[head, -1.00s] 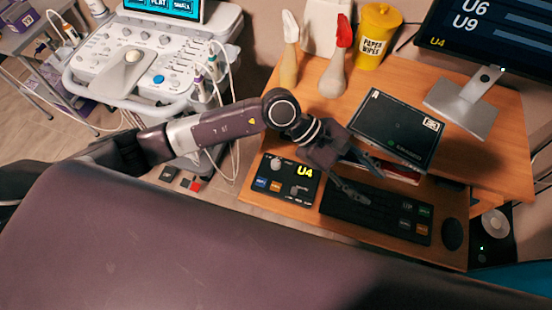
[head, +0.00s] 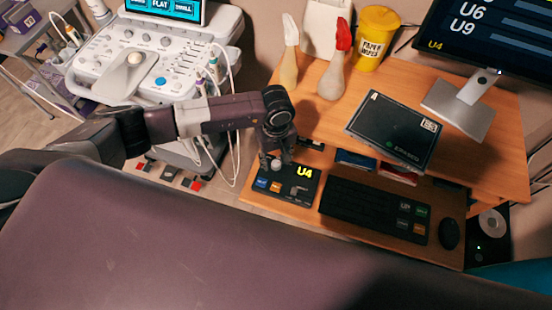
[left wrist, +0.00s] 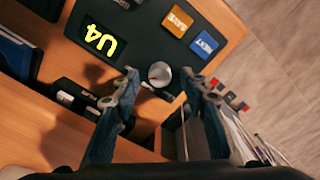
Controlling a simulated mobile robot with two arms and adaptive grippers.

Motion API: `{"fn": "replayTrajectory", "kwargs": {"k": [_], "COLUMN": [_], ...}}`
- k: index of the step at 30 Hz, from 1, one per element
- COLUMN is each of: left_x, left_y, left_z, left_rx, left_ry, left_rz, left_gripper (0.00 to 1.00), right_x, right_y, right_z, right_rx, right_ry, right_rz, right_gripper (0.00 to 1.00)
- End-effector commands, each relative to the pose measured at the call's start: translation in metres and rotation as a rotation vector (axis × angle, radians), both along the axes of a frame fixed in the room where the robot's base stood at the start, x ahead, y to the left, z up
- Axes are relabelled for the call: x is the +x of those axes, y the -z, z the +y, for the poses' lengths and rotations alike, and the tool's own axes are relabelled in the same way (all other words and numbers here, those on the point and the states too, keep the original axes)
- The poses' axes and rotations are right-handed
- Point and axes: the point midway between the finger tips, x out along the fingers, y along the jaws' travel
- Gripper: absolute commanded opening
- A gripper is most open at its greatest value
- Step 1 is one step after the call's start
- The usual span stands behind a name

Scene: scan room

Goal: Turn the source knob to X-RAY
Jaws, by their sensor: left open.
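A black control box (head: 283,194) with a yellow U4 display lies at the desk's front left; the box also shows in the left wrist view (left wrist: 145,35). A round grey knob (left wrist: 160,75) sits near its edge, and a second control (head: 299,190) stands beside the display. Which one is the source knob cannot be read, nor can any X-RAY mark. My left gripper (head: 277,157) points down over the box's back-left corner. In the left wrist view the open fingers (left wrist: 163,86) lie either side of the round knob; contact cannot be told. My right gripper is not in view.
A black keyboard (head: 374,208) and mouse (head: 449,234) lie right of the box. A dark case (head: 394,131), spray bottles (head: 333,75), a yellow wipes tub (head: 376,38) and a monitor (head: 495,40) stand behind. An ultrasound console (head: 150,60) is at left.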

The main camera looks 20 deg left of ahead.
Motion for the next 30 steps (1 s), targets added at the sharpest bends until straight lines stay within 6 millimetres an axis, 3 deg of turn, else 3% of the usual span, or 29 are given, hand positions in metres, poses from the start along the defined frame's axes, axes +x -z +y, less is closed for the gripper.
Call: {"fn": "replayTrajectory", "kwargs": {"k": [11, 22, 30], "left_x": [-0.0004, -0.0005, -0.0004], "left_y": [0.0092, 0.0089, 0.0095], "left_z": [-0.0003, -0.0002, 0.0000], "left_rx": [-0.001, -0.001, -0.001], "left_ry": [0.001, 0.000, -0.020], "left_rz": [0.000, 0.000, 0.001], "left_gripper": [0.40, 0.02, 0.00], "right_x": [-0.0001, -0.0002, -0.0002], "right_y": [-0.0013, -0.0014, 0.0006], "right_z": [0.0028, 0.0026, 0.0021], "right_rx": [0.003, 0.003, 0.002], "right_ry": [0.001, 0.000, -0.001], "right_rz": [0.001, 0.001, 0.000], "right_gripper": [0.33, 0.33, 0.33]}}
